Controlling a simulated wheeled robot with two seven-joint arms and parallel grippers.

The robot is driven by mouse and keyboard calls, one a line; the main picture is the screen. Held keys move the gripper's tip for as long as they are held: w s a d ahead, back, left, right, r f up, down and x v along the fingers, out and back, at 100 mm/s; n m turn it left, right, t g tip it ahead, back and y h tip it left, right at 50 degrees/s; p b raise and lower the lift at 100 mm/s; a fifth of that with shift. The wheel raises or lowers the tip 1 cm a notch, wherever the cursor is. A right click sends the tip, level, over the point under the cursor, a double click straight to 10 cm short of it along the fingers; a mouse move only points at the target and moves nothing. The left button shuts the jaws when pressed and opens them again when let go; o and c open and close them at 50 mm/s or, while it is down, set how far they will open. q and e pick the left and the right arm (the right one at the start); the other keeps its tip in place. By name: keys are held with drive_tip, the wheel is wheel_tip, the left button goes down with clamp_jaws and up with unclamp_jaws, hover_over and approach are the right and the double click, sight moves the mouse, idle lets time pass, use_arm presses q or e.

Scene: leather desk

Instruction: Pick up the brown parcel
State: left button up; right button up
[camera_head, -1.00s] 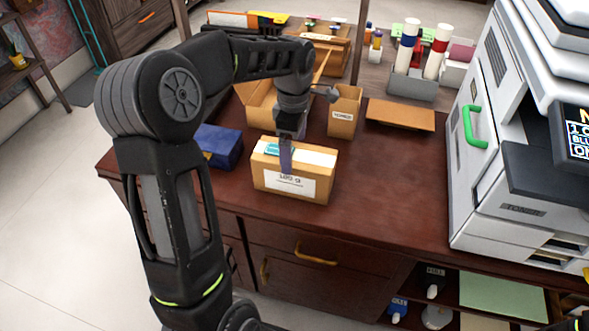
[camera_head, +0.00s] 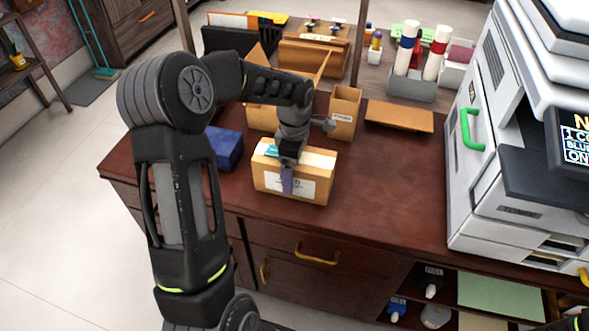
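The brown parcel (camera_head: 268,180) is a cardboard box with white tape on top and a white label on its front. It rests on the dark desk near the front edge. My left gripper (camera_head: 287,178) comes down over the parcel from above. One finger shows in front of the label side; the other finger is hidden, so I cannot tell whether the gripper is open or closed on the box.
A blue box (camera_head: 223,147) is left of the parcel. An open carton (camera_head: 262,117) and a small open box (camera_head: 343,112) stand behind. A flat brown envelope (camera_head: 399,116) lies to the right. A large printer (camera_head: 500,210) fills the right side. Desk right of the parcel is clear.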

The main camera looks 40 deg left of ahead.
use_arm(q)
drive_tip(key=shift+c, duration=0.2)
idle(0.4)
drive_tip(key=c, duration=1.7)
drive_tip(key=shift+r, duration=0.1)
drive_tip(key=shift+c, duration=0.2)
wheel_tip(320, 180, up, 10)
drive_tip(key=shift+f+b, duration=0.1)
drive_tip(key=shift+b, duration=0.45)
